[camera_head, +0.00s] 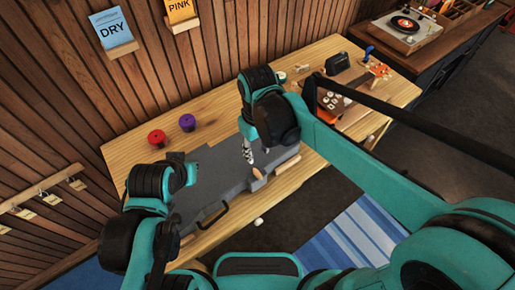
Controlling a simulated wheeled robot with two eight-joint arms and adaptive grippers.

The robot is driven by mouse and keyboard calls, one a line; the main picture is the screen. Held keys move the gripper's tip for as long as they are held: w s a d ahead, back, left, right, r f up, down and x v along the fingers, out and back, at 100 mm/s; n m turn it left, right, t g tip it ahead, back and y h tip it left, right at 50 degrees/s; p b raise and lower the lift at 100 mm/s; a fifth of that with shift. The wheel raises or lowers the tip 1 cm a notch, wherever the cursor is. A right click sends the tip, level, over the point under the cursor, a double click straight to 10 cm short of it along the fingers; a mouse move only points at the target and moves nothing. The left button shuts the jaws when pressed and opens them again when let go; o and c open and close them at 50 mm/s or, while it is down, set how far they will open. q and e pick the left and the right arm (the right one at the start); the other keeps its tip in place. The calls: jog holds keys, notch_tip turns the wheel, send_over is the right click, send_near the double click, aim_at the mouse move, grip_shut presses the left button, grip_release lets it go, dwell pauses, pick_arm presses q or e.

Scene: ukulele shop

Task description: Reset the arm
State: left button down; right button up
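My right arm comes in from the right and reaches over the wooden workbench (222,116). Its gripper (248,152) hangs below the dark wrist, above the grey board on the bench. It is small and partly covered by the wrist, so I cannot tell whether its fingers are apart. My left arm stands folded at the lower left, in front of the bench's left end. Its wrist links show, but its fingers are hidden.
A grey board (212,172) covers the bench's near left part. A red spool (157,138) and a purple spool (187,122) stand behind it. A turntable (405,30) sits on the far counter. Bare wood shows at the back.

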jog(key=s+d+m+t, duration=0.2)
jog(key=d+m+t, duration=0.1)
jog(key=d, duration=0.6)
jog(key=s+d+m+t+b, duration=0.1)
jog(key=s+d+m+t, duration=0.2)
jog(key=d, duration=0.6)
jog(key=shift+s+f+m+t, duration=0.25)
jog(key=shift+m+t, duration=0.35)
jog(key=shift+m, duration=0.1)
jog(key=shift+r, duration=0.1)
